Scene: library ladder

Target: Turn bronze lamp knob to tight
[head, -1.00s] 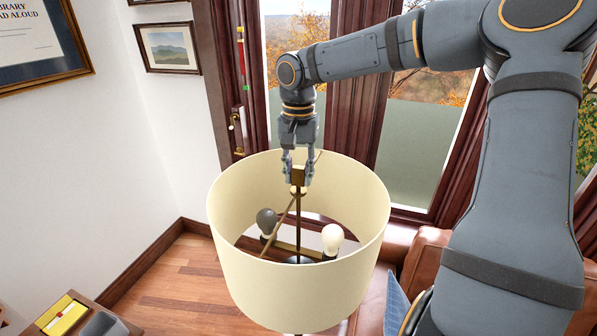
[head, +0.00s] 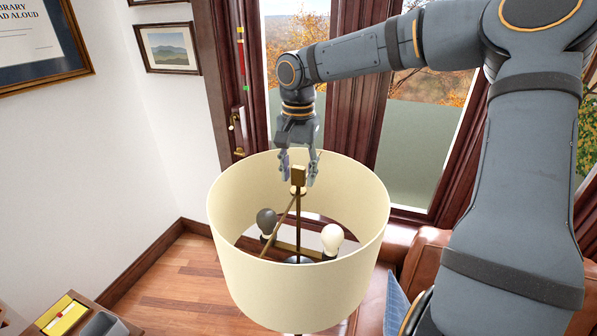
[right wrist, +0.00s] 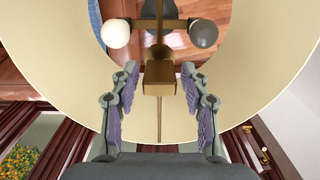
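The bronze lamp knob (head: 299,177) stands at the top of the lamp's central rod, inside the cream lampshade (head: 300,282). In the right wrist view the knob (right wrist: 159,78) is a block between my fingers, with a visible gap on each side. My right gripper (head: 299,180) comes down from above, open, its fingers on either side of the knob and apart from it. It also shows in the right wrist view (right wrist: 160,85). A dark bulb (head: 266,221) and a white bulb (head: 332,238) sit lower inside the shade. My left gripper is not in view.
A brown leather chair (head: 425,262) stands to the right behind the lamp. A window with a red, yellow and green strip (head: 241,58) on its frame is behind. A small table with a yellow item (head: 62,315) is at lower left.

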